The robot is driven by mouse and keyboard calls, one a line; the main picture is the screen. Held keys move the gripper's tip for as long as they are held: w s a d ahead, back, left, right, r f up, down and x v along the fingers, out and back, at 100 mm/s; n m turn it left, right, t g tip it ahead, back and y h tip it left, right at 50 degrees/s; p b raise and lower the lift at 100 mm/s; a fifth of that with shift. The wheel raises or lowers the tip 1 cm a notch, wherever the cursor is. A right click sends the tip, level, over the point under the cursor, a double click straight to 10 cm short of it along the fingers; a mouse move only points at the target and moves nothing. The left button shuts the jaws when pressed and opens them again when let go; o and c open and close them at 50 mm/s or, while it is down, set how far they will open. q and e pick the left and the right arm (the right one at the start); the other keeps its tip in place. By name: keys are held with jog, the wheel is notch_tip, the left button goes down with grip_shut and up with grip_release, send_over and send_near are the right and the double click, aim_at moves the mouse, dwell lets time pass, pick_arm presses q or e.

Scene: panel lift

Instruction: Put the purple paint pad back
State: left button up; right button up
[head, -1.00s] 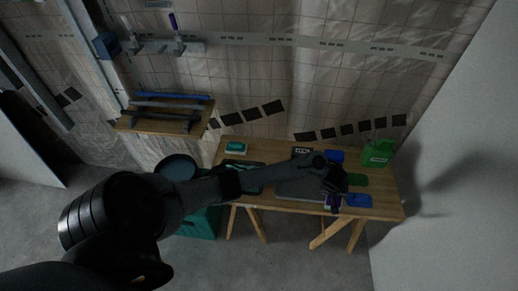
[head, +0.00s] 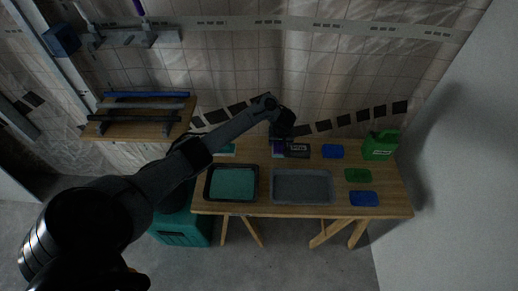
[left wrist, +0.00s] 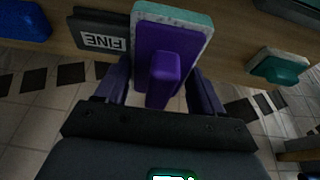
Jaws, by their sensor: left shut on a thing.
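The purple paint pad (left wrist: 172,45) has a purple handle and back with a white and teal pad face. My left gripper (left wrist: 158,92) is shut on its handle in the left wrist view. In the head view my left gripper (head: 281,137) is at the back middle of the table, between the teal pad (head: 226,151) and a dark block marked FINE (head: 299,151). A little of the purple pad (head: 278,149) shows below it. I cannot tell whether the pad touches the table. My right gripper is not in view.
A black tray with teal paint (head: 231,184) and a grey tray (head: 322,187) lie in front. Blue pads (head: 333,151), (head: 364,199), a green pad (head: 358,175) and a green jug (head: 379,146) are at right. A shelf with bars (head: 141,131) is at left.

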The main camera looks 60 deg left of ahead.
pick_arm(q)
jog(key=b, duration=0.3)
send_over(261, 149)
jog(key=s+d, duration=0.1)
notch_tip(261, 149, down, 6)
jog(key=shift+d+r, duration=0.1)
jog(key=shift+r, duration=0.05)
jog(key=shift+f+b, duration=1.2)
jog(key=shift+f, duration=0.8)
jog(key=shift+r, duration=0.1)
jog(key=o, duration=1.1)
jog(key=shift+c, duration=0.2)
